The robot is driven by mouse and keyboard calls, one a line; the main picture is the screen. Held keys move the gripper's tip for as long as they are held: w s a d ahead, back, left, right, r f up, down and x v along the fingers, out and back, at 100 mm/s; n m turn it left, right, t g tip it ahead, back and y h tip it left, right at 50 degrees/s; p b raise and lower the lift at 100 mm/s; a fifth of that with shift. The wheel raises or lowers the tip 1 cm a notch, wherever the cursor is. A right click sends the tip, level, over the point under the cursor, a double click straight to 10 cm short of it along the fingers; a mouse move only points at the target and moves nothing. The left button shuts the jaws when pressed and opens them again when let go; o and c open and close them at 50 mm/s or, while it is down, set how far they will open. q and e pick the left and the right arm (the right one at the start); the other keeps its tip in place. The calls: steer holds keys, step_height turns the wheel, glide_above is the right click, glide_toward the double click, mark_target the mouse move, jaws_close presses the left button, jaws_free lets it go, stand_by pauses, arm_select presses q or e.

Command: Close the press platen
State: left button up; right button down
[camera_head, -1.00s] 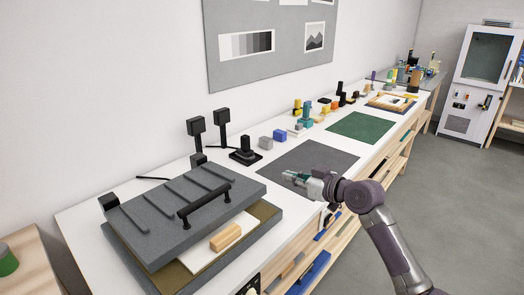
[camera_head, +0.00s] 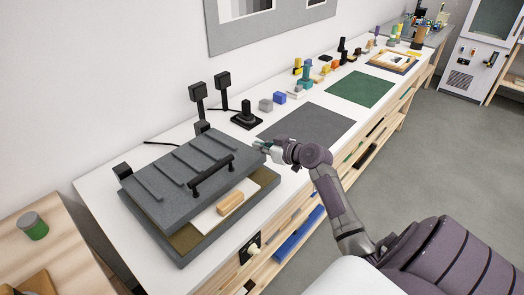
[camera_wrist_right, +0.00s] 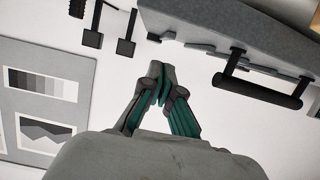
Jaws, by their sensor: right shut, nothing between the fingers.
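The press is the dark grey slab unit at the near end of the white bench. Its ribbed upper platen (camera_head: 175,180) is raised and tilted over the grey base (camera_head: 208,243). A black bar handle (camera_head: 212,175) is on the platen's front; it also shows at the right of the right wrist view (camera_wrist_right: 258,88). A wood block (camera_head: 231,204) lies on a white board (camera_head: 212,222) between platen and base. My right gripper (camera_head: 258,146) is shut and empty, just beyond the platen's far right corner, apart from the handle. The left gripper is not in view.
A dark grey mat (camera_head: 308,127) and a green mat (camera_head: 360,89) lie farther along the bench. Two black posts with square heads (camera_head: 198,92) stand behind the press.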

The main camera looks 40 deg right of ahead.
steer(key=f, duration=0.1)
steer(key=s+f, duration=0.1)
steer(key=f, duration=0.1)
steer(key=shift+d+f+p, duration=0.15)
steer(key=shift+f+p, duration=0.05)
steer(key=shift+p, duration=0.15)
steer(key=shift+w+f, duration=0.1)
